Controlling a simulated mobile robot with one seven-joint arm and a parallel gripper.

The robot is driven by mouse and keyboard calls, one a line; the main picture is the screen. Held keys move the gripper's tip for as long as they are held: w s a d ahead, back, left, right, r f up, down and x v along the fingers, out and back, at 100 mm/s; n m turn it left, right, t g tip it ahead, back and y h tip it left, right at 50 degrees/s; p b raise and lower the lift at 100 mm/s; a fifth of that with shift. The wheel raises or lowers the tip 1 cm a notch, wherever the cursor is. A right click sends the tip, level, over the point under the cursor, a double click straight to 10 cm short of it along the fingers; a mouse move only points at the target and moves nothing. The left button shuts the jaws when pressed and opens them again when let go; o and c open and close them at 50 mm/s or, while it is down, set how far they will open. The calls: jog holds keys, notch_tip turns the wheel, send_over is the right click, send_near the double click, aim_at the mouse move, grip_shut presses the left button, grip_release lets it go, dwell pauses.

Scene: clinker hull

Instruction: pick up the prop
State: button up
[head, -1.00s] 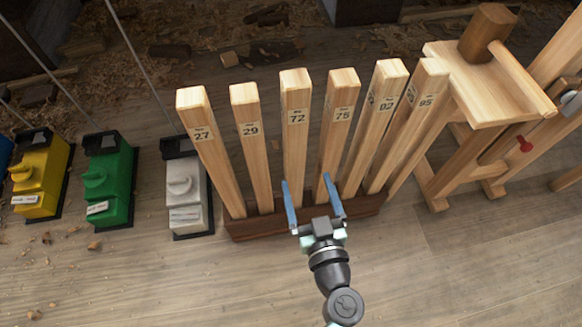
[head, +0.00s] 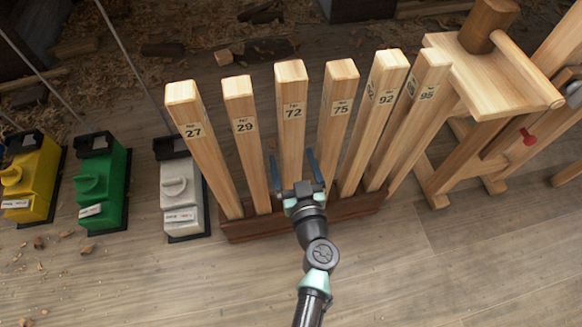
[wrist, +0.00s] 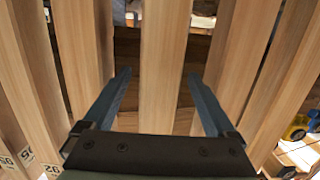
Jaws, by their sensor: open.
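Several pale wooden props stand upright, fanned out, in a dark wooden rack (head: 250,231) in the head view. Their labels read 27, 29, 72, 75, 92 and 95. My gripper (head: 293,155) is open in front of the prop labelled 72 (head: 291,85), with one blue finger at each side of it. In the wrist view one prop (wrist: 165,60) runs up the middle between the open fingers (wrist: 160,78), with a gap on both sides. I cannot tell how deep the prop sits between the fingers. My gripper holds nothing.
Neighbouring props 29 (head: 240,95) and 75 (head: 338,90) stand close on either side. White (head: 180,195), green (head: 100,185) and yellow (head: 30,180) units stand to the left. A wooden bench (head: 495,80) with a mallet is at right.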

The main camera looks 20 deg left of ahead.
jog(key=shift+x, duration=1)
grip_shut()
jog(key=shift+r, duration=0.1)
